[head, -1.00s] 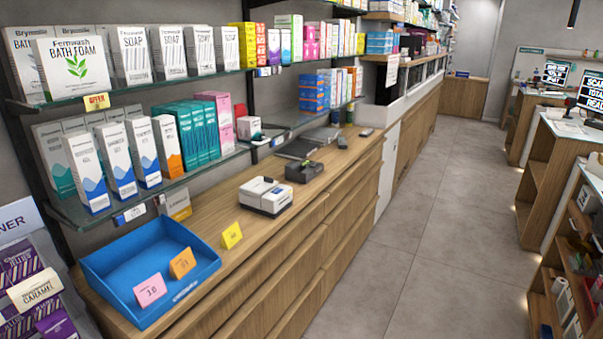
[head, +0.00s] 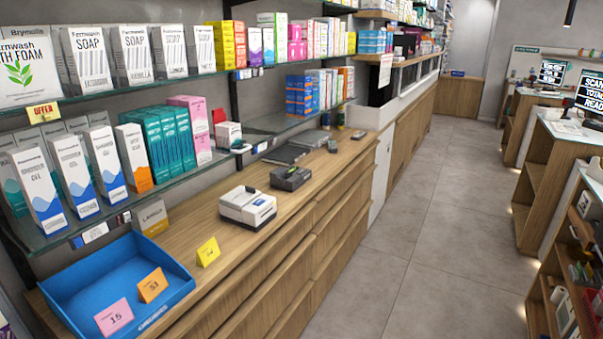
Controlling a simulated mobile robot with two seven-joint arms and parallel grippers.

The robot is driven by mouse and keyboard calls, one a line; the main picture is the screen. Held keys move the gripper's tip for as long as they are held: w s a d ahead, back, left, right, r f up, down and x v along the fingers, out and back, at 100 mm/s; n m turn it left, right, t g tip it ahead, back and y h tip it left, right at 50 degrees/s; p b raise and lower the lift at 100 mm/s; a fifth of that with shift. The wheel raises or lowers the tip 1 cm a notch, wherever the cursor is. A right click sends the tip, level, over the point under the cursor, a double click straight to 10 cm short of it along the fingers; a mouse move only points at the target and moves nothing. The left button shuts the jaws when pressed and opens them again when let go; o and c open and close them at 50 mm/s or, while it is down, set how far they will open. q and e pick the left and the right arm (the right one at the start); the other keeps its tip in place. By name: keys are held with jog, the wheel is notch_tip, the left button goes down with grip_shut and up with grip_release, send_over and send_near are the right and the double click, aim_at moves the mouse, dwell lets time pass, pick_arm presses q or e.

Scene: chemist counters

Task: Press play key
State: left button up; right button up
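No key marked play can be made out in the head view. Several devices lie on the wooden counter (head: 330,208). A white and grey boxy device (head: 247,207) with a small dark panel on top is nearest. A dark grey device (head: 291,178) with a greenish top sits just behind it. Farther back are a flat dark slab (head: 285,155), a small dark handheld item (head: 332,146) and another small item (head: 358,135). Their keys are too small to read. Neither of my grippers is in view.
A blue tray (head: 75,282) with pink and orange number cards stands at the counter's near left. A yellow card (head: 208,251) stands beside it. Glass shelves with boxed products line the left wall. The grey floor aisle (head: 400,260) is clear; a wooden shelf unit (head: 545,190) stands right.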

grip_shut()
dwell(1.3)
